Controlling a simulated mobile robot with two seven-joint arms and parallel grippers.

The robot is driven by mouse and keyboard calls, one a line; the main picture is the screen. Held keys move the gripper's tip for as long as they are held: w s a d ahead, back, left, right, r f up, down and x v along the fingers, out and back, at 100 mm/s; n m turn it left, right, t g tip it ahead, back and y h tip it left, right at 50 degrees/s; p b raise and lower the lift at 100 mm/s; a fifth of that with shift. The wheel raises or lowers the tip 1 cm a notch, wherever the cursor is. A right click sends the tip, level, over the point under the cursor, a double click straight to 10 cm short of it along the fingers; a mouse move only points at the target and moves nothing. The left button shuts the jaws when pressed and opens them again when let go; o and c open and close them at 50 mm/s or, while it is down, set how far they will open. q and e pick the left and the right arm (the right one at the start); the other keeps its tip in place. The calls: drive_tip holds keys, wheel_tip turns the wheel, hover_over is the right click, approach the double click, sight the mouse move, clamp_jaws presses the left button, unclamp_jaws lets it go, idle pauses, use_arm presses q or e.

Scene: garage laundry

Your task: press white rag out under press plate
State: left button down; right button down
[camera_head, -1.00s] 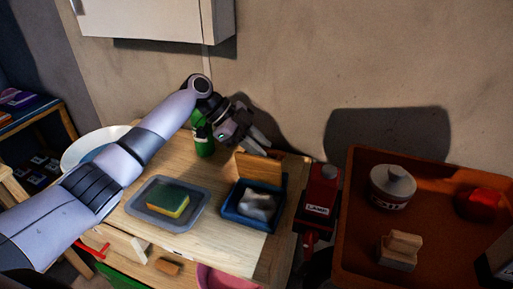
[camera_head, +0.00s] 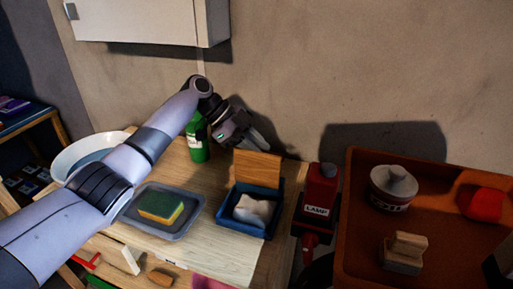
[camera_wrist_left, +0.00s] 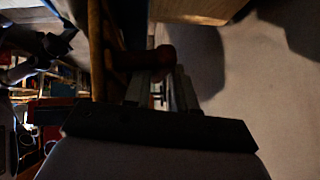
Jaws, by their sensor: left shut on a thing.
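The white rag (camera_head: 254,210) lies crumpled in a blue tray (camera_head: 240,229) on the wooden worktop. The wooden press plate (camera_head: 257,166) stands raised at the tray's back edge, not on the rag. My left gripper (camera_head: 270,147) is just behind the plate's top edge, its fingers pointing down to the right. It is shut on a reddish-brown knob (camera_wrist_left: 157,57), seen dimly between the fingers in the left wrist view; the plate's back hides that grip in the head view. My right gripper is not in view.
A grey tray with a yellow-green sponge (camera_head: 161,207) is left of the blue tray. A green bottle (camera_head: 198,149) stands beside my left arm. A red lamp bottle (camera_head: 320,190) and an orange-brown tray (camera_head: 355,240) are at right. A white basin (camera_head: 72,154) is at left.

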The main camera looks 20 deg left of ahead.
use_arm(q)
drive_tip(key=shift+w, duration=0.2)
drive_tip(key=c, duration=1.1)
unclamp_jaws()
drive_tip(key=shift+o, duration=0.3)
drive_tip(key=shift+f, duration=0.15)
drive_tip(key=shift+a, duration=0.1)
drive_tip(key=v, duration=0.7)
drive_tip(key=shift+r+b, duration=0.3)
